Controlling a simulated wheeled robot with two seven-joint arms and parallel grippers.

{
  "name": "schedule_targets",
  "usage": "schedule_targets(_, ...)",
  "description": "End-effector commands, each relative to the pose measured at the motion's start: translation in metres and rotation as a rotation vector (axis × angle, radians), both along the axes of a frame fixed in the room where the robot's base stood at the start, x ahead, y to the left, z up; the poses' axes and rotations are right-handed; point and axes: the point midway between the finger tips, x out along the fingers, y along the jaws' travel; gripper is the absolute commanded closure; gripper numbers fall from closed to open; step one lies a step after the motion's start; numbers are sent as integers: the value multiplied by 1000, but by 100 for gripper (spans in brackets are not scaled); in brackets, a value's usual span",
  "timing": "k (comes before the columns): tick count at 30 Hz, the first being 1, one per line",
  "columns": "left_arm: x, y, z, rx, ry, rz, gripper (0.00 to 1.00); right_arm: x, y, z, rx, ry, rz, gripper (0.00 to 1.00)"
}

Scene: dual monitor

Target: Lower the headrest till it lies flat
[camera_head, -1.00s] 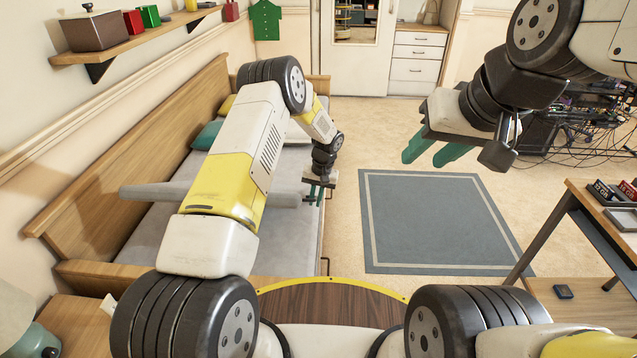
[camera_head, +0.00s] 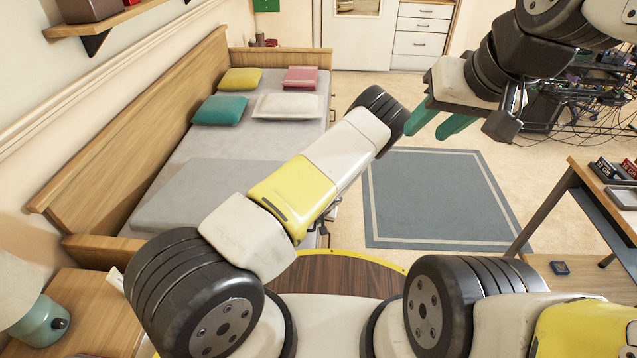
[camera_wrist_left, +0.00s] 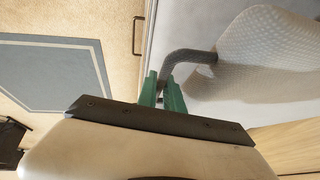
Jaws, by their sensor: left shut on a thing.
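The headrest (camera_head: 215,193) is the grey padded panel at the near end of the bed in the head view. It looks nearly level with the mattress, but my left arm covers its right part, so I cannot tell if it is fully flat. In the left wrist view the padded headrest (camera_wrist_left: 270,55) shows at the upper right, with a dark bent handle (camera_wrist_left: 190,57) at its edge. My left gripper (camera_wrist_left: 166,90) is shut on this handle. In the head view its fingers are hidden behind my arm. My right gripper (camera_head: 427,131) is open and empty in the air.
The grey mattress (camera_head: 191,149) carries a yellow pillow (camera_head: 240,79), a teal pillow (camera_head: 219,110), a white pillow (camera_head: 287,106) and a pink pillow (camera_head: 300,77). A nightstand (camera_head: 88,310) stands at lower left. A desk (camera_head: 603,190) is on the right. The blue-grey rug (camera_head: 440,200) is clear.

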Motion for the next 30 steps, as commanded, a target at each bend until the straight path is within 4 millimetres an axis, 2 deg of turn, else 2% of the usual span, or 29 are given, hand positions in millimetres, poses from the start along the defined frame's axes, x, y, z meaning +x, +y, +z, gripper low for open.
schedule_targets(1, -6, -4, -11, -1, -15, -9, 100, 0, 0, 0, 0, 0, 0, 61)
schedule_targets(6, -10, -4, -33, -3, -77, -10, 100, 0, 0, 0, 0, 0, 0, 61)
schedule_targets(10, -10, -3, -39, -2, -105, -10, 100, 0, 0, 0, 0, 0, 0, 61)
schedule_targets(20, -10, -3, -39, -3, -110, -9, 100, 0, 0, 0, 0, 0, 0, 61)
schedule_targets(21, -10, -3, -39, -3, -109, -9, 83, 0, 0, 0, 0, 0, 0, 61)
schedule_targets(24, -10, -2, -39, -2, -109, -9, 68, 0, 0, 0, 0, 0, 0, 61)
schedule_targets(30, -9, -1, -39, 1, -109, -8, 68, 0, 0, 0, 0, 0, 0, 61)
